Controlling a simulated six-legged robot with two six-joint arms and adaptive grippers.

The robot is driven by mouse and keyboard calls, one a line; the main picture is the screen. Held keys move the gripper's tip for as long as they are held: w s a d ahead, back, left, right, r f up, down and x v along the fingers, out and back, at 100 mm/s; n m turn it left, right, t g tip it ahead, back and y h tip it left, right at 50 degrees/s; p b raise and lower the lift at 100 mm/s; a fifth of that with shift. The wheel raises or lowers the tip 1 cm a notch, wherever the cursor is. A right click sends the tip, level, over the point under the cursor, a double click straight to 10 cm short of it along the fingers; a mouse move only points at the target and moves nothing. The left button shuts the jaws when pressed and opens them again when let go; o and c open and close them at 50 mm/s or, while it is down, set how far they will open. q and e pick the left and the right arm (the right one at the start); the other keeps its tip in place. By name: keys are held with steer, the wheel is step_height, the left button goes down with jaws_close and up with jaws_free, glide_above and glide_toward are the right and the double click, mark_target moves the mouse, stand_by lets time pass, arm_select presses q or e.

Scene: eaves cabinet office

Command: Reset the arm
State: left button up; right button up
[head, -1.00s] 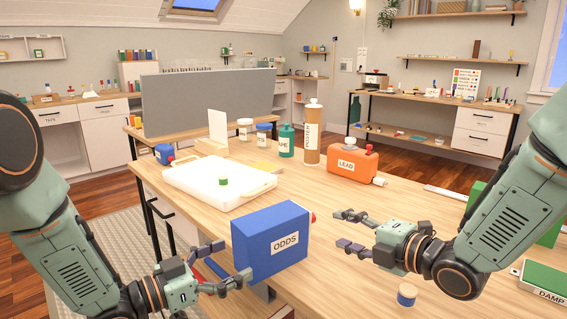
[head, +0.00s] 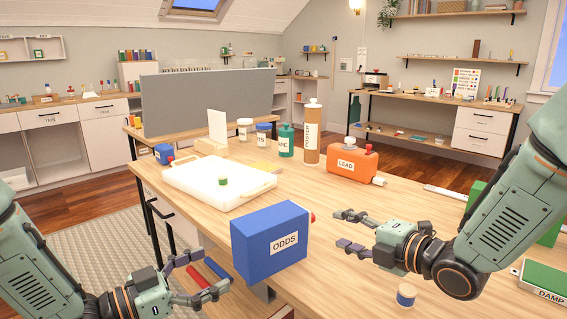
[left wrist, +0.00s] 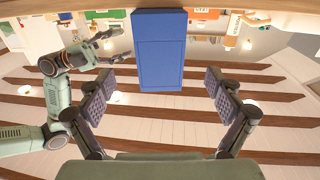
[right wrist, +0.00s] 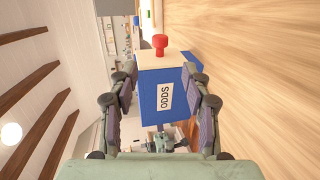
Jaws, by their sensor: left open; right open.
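My left gripper (head: 200,276) is open and empty at the lower left, low beside the table's front edge and left of the blue ODDS box (head: 268,243). In the left wrist view the blue box (left wrist: 158,50) shows ahead, beyond the spread fingers and apart from them. My right gripper (head: 345,231) is open and empty above the table, to the right of the blue box. In the right wrist view the box (right wrist: 165,98), with its red knob (right wrist: 160,42), appears between the open fingers but farther off.
A small round jar (head: 406,296) sits at the front right. A green DAMP box (head: 545,280) lies at the right edge. Bare tabletop (head: 345,285) lies in front.

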mark_target(240, 257)
arm_select(q)
steer(key=x, duration=1)
arm_select(e)
steer(key=shift+w+a, duration=0.15)
steer(key=shift+w, duration=0.05)
arm_select(q)
steer(key=shift+a, duration=0.1)
arm_select(e)
steer(key=x, duration=1.1)
steer(key=shift+w+a+f, duration=0.1)
steer(key=shift+w+a, duration=0.1)
steer(key=shift+w, duration=0.1)
steer(key=w+d, duration=0.2)
steer(key=d, duration=0.1)
steer(key=w+d, duration=0.2)
steer(key=d, duration=0.1)
steer(key=w+d, duration=0.2)
steer(key=d, duration=0.1)
steer(key=shift+w+d, duration=0.2)
steer(key=shift+w, duration=0.1)
steer(key=shift+s+d, duration=0.2)
steer(key=shift+s, duration=0.05)
arm_select(q)
steer(key=shift+s, duration=0.1)
arm_select(e)
steer(key=shift+s+r, duration=0.25)
steer(key=shift+s, duration=0.1)
steer(key=shift+d, duration=0.1)
